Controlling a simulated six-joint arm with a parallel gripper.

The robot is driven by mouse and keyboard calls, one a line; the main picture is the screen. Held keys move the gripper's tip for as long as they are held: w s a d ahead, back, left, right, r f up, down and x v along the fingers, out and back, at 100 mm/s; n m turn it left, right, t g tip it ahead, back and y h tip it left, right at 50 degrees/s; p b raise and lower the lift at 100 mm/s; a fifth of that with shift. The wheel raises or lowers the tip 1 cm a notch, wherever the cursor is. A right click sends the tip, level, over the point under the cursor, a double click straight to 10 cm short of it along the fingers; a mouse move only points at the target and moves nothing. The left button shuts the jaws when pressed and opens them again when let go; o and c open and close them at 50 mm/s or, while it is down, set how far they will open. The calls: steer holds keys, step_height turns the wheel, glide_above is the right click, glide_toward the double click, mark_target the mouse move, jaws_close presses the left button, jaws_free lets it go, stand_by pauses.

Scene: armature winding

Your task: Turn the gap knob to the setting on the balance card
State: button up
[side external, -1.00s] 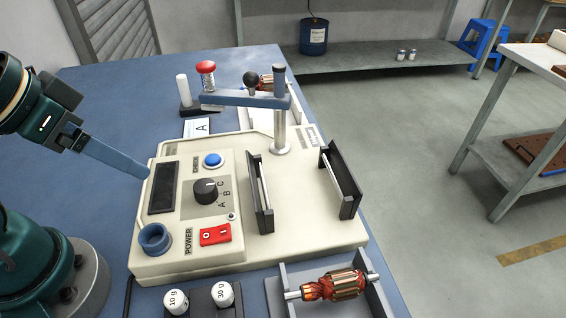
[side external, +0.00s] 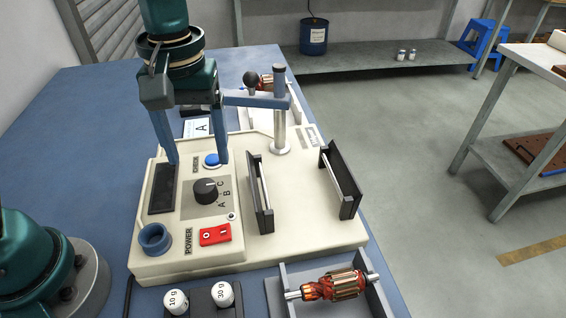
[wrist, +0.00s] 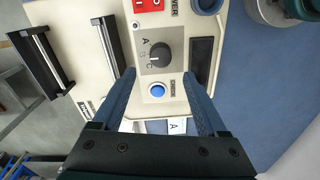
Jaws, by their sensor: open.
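The gap knob (side external: 205,191) is a black round dial on the cream machine, with letters A, B and C along one side. My gripper (side external: 197,162) is open and empty, pointing down above the panel. Its fingers are wide apart, over the blue button (side external: 212,160) area, behind and above the knob.
A post with a blue arm (side external: 281,115) stands at the machine's back, close to my gripper. Two black rails (side external: 340,182) stand on the right. A red power switch (side external: 215,234) and blue ring (side external: 154,239) are in front. An armature (side external: 333,285) lies in a front cradle.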

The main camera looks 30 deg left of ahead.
mark_target(204, 186)
steer(key=shift+s+d+f, duration=0.15)
steer(key=shift+d+f, duration=0.05)
steer(key=shift+f, duration=0.6)
steer(key=shift+a+f, duration=0.1)
steer(key=shift+f, duration=2.15)
jaws_close()
